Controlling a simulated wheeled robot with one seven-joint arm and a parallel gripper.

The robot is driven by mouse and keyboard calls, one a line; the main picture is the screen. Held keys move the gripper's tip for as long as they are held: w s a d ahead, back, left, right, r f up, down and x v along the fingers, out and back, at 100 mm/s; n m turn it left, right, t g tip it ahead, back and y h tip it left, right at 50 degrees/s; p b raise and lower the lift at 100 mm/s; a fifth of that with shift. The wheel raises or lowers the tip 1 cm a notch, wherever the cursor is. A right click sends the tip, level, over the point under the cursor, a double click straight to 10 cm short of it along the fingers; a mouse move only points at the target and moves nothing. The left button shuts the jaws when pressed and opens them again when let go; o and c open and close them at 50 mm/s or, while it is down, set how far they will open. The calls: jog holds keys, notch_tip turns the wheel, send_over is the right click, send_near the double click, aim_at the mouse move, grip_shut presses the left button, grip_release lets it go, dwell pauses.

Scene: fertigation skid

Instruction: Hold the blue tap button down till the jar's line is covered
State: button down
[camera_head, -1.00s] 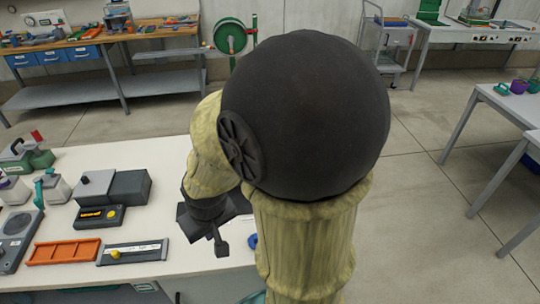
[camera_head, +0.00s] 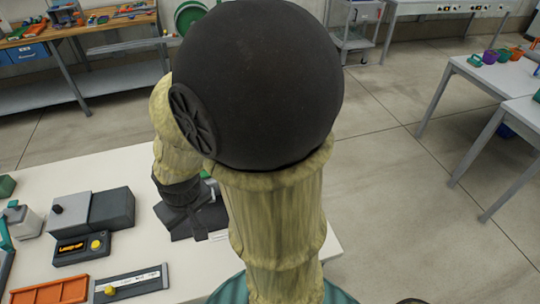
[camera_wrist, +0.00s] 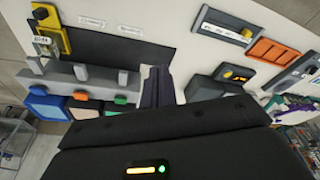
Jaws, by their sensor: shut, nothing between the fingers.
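My gripper (camera_wrist: 157,84) is shut and empty, its dark fingers pointing at the white table in the wrist view. At the left of the wrist view, a grey fixture with stubby spouts (camera_wrist: 82,72) stands beside a dark panel. Near it are a blue block (camera_wrist: 46,106), which may be the blue tap button, an orange-red cap (camera_wrist: 80,95) and a green cap (camera_wrist: 120,100). The fingers are apart from the blue block, to its right. I cannot make out the jar or its line.
A yellow device with a small display (camera_wrist: 46,34) stands beyond the fixture. A grey box (camera_head: 92,215), a lit display unit (camera_head: 82,248), an orange tray (camera_head: 48,291) and a slider strip (camera_head: 130,284) occupy the table's left. Open floor (camera_head: 390,210) lies to the right.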

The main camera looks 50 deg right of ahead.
jog(key=w+d+f+n+h+p, duration=0.1)
jog(key=w+d+n+h+p, duration=0.2)
jog(key=d, duration=0.4)
jog(key=w+d+f+p, duration=0.1)
jog(key=w+d+p, duration=0.2)
jog(key=d+p, duration=0.4)
jog(key=d+r+n+h+p, duration=0.2)
jog(key=d+n+h, duration=0.1)
jog(key=d, duration=0.6)
jog(key=d+r+n+g+h+p, duration=0.1)
jog(key=d+r+n+h+p, duration=0.1)
jog(key=d, duration=0.8)
jog(key=shift+d+n+h+p, duration=0.2)
jog(key=shift+n+h+p, duration=0.45)
jog(key=shift+n, duration=0.55)
jog(key=shift+w, duration=0.1)
notch_tip(320, 180, down, 9)
jog(key=b, duration=0.7)
jog(key=shift+w+r, duration=0.1)
jog(key=shift+r, duration=0.05)
jog(key=shift+w+a, duration=0.1)
